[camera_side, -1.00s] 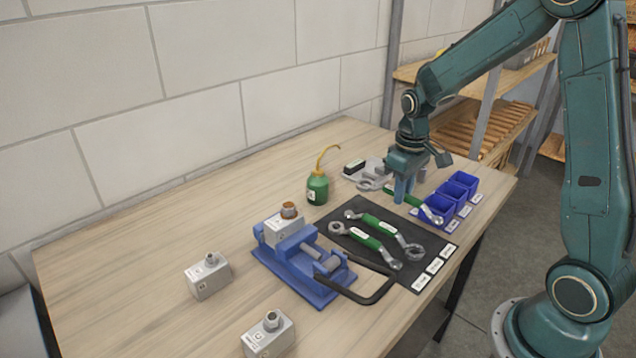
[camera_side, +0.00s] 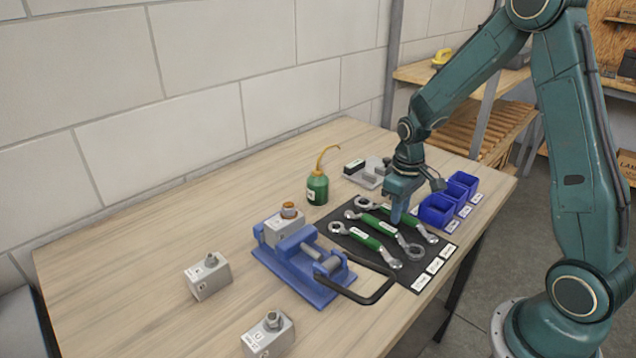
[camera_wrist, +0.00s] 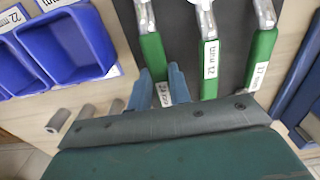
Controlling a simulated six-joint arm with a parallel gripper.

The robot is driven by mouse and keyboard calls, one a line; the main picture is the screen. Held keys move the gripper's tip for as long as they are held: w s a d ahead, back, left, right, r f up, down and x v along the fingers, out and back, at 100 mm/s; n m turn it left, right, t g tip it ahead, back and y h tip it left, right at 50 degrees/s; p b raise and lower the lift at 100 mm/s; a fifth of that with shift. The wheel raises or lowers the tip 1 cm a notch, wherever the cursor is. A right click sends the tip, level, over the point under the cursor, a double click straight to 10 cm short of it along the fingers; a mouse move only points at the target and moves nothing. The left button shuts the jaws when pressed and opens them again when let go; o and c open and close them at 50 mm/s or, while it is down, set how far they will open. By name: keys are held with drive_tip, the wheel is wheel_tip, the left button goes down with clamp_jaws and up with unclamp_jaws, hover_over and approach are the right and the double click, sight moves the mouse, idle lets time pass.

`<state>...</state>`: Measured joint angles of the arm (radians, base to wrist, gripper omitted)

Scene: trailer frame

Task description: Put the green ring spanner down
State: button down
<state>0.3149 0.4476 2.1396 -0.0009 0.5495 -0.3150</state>
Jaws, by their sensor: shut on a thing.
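My gripper (camera_side: 396,219) is shut on a green-handled ring spanner (camera_side: 421,231) at the back edge of a black mat (camera_side: 428,252). The spanner lies roughly parallel to two others, at or just above the mat; contact cannot be told. Nearest it is a middle green spanner (camera_side: 378,226), then a front green spanner (camera_side: 370,241), both on the mat. In the wrist view my fingers (camera_wrist: 160,88) straddle the held spanner's handle (camera_wrist: 152,50), the leftmost of the three. The middle spanner (camera_wrist: 209,72) and front spanner (camera_wrist: 263,50) lie to its right.
Blue bins (camera_side: 437,208) stand close behind the mat's right end. A blue vise (camera_side: 298,280) with a black handle (camera_side: 375,294) is in front. A green oil can (camera_side: 317,188) and a grey fixture (camera_side: 362,178) stand behind. Metal blocks (camera_side: 209,279) sit at left; the left tabletop is open.

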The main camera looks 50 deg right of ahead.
drive_tip(key=shift+f, duration=0.1)
drive_tip(key=c, duration=1.3)
unclamp_jaws()
wheel_tip(320, 180, up, 12)
drive_tip(key=shift+r, duration=0.2)
